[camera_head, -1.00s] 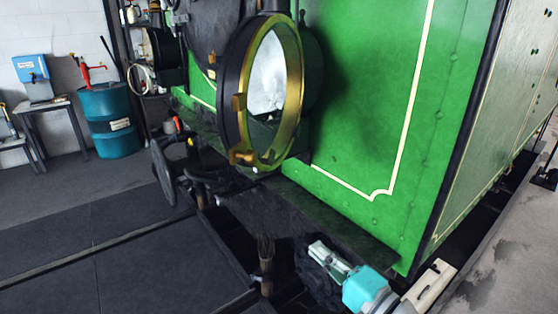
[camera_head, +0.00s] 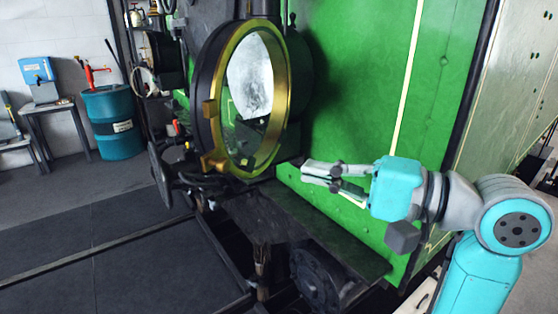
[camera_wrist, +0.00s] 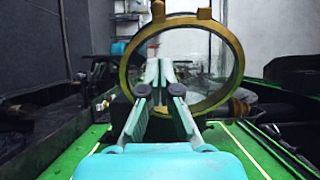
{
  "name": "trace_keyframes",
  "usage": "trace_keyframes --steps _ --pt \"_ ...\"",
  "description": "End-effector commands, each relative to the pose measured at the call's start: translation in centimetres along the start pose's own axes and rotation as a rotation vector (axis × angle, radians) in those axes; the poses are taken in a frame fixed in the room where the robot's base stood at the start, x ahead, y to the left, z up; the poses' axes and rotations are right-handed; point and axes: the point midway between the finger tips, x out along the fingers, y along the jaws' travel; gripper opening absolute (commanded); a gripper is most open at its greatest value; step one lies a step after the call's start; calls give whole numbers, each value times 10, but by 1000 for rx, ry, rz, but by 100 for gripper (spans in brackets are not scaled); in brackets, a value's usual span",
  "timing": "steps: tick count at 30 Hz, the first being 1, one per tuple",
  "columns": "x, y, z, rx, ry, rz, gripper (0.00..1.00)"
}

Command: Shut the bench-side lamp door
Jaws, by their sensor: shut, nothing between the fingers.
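The lamp door is a round glass pane in a brass ring (camera_head: 282,118) with brass tabs at its left. It stands out from the green front of the tram, and a dark round lamp body (camera_head: 302,70) shows partly behind its right side. In the wrist view the brass ring (camera_wrist: 236,62) stands ahead of the fingers, with the room showing through it; its lower part is partly hidden by them. My gripper (camera_head: 306,172) is shut and empty, just right of the ring's lower edge, pointing left. The fingers also show in the wrist view (camera_wrist: 159,68). Contact cannot be told.
The green tram panel (camera_head: 360,120) is close behind my gripper. A dark ledge (camera_head: 320,225) and a round buffer (camera_head: 318,278) lie below. A blue drum (camera_head: 112,122) and a small table (camera_head: 55,105) stand far left. The left floor is clear.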

Motion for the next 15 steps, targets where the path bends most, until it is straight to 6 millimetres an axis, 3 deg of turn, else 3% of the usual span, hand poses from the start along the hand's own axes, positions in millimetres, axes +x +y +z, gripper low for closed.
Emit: trace_keyframes --steps 15 --pt "88 0 1 0 -3 -1 0"
